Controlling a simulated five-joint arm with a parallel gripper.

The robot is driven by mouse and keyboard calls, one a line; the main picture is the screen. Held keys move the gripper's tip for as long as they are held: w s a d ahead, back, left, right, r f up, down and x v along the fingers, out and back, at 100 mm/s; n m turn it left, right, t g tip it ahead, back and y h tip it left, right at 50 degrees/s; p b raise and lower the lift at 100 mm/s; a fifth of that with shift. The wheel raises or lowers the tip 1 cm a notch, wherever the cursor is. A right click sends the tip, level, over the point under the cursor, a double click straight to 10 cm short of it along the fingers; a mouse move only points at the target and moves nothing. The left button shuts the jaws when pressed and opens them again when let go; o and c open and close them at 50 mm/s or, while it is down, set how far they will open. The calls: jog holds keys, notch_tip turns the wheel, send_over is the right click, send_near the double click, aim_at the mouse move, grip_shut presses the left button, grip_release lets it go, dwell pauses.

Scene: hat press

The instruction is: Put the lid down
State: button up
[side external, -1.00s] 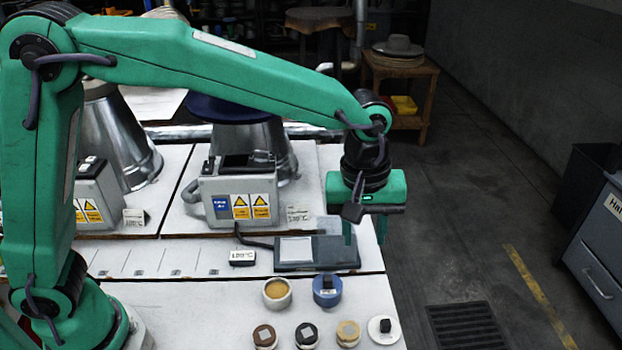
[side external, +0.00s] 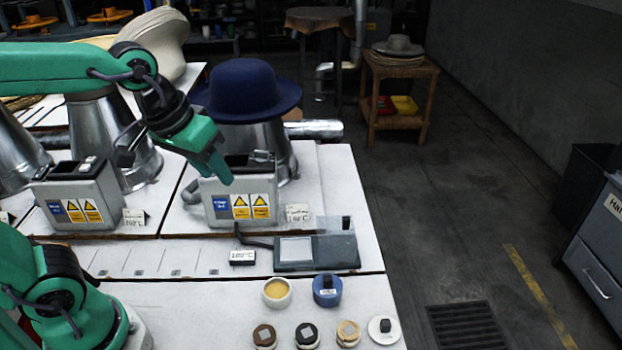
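A round white lid (side external: 376,336) with a black knob lies flat on the white bench at the front right. Nearby stands a small open white pot (side external: 277,304) with yellowish contents. My gripper (side external: 206,182) is up at the left, far from the lid, beside the grey box with warning labels. Its fingers appear apart with nothing seen between them; the far finger is partly hidden against the boxes.
A blue jar (side external: 327,291) and several small capped jars (side external: 307,336) stand near the lid. A grey flat device (side external: 330,254) lies behind them. Grey control boxes (side external: 240,203) and a blue hat (side external: 247,92) on a metal cone stand further back.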

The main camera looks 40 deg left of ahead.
jog(key=s+a+f+m+t, duration=0.1)
jog(key=s+a, duration=0.3)
jog(key=s, duration=0.1)
jog(key=shift+f+m+y, duration=0.3)
jog(key=shift+f+m, duration=0.05)
jog(key=shift+m, duration=0.05)
